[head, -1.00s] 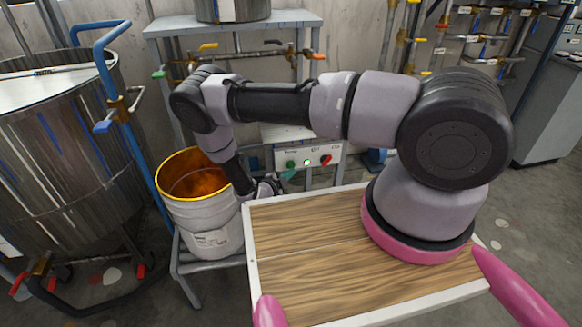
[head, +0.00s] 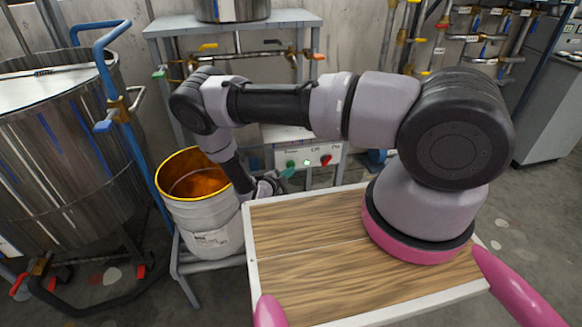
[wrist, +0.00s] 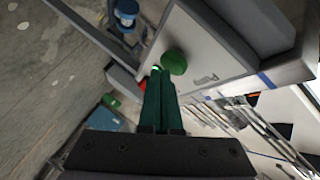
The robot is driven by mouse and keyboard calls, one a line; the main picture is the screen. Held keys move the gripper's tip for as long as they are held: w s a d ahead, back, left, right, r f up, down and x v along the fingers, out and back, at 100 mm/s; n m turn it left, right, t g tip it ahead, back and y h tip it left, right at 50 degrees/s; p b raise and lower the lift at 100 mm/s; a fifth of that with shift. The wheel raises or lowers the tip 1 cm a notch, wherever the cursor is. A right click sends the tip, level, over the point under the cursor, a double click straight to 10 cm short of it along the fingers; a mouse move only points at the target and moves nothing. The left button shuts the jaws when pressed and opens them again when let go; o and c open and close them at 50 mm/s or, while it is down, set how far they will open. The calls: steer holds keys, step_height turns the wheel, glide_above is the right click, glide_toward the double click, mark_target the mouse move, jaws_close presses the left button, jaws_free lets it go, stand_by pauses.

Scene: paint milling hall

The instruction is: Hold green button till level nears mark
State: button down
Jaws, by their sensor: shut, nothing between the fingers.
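The green button (wrist: 174,61) is on the front of a pale control box (head: 311,152), left of a lit green lamp (head: 307,162) and a red knob (head: 325,160). My gripper (head: 289,172) is shut and empty, its green fingers just below the button in the head view. In the wrist view, the fingertips (wrist: 160,73) are right beside the button. I cannot tell whether they touch it. A white pail (head: 212,228) with a yellow rim holds orange-brown liquid (head: 198,184). I cannot make out a level mark clearly.
The pail stands on a grey metal stand close to the left of my gripper. A steel tank (head: 55,150) with a blue pipe frame is at far left. A shelf frame (head: 235,22) with valves rises behind the box. Open floor lies at right.

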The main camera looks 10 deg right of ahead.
steer(key=shift+w, duration=0.5)
stand_by(1.6)
stand_by(4.7)
steer(key=shift+s, duration=0.9)
steer(key=shift+s, duration=0.1)
steer(key=shift+s, duration=2.45)
